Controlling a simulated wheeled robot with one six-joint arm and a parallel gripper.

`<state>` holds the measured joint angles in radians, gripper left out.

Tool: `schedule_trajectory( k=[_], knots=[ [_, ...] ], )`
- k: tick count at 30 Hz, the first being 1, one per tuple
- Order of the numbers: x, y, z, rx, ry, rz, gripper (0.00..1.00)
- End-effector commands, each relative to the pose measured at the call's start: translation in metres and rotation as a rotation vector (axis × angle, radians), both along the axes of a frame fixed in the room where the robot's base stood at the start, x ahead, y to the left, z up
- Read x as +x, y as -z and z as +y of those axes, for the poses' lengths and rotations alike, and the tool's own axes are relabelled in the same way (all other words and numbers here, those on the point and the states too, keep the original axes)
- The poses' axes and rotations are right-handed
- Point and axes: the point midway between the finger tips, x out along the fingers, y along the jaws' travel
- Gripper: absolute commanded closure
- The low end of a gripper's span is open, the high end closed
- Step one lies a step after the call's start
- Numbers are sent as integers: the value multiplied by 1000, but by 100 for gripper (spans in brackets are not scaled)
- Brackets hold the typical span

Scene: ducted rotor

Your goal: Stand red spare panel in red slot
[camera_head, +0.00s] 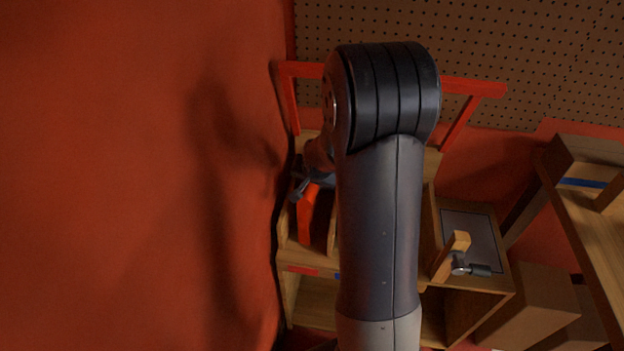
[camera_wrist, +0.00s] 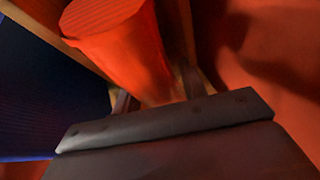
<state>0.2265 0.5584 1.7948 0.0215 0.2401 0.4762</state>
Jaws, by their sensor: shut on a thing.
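The red spare panel (camera_head: 308,214) stands near upright between wooden dividers at the left of the wooden rack (camera_head: 283,222), above a red label (camera_head: 302,270). My gripper (camera_head: 306,186) is at the panel's upper end and shut on it; my arm hides part of the grip. In the wrist view a large red piece (camera_wrist: 125,50) rises just beyond my dark gripper (camera_wrist: 168,120), with wood on both sides. Whether the panel's lower edge rests on the slot floor is hidden.
A blue panel (camera_wrist: 45,85) is at the left in the wrist view. A red frame (camera_head: 472,88) stands behind the rack. A wooden box with a grey plate (camera_head: 470,232) and handle is at the right, near a wooden bench (camera_head: 590,215). A red wall is close at left.

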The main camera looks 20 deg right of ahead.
Motion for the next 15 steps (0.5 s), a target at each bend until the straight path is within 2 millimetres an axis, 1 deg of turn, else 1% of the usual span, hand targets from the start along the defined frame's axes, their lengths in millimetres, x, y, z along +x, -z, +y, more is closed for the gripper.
schedule_trajectory(
  k=[1,6,9,15],
  knots=[
    [0,2,0,0,0,0,58],
    [0,1,0,0,0,0,44],
    [0,1,0,0,0,0,38],
    [0,0,0,0,0,0,38]
  ],
)
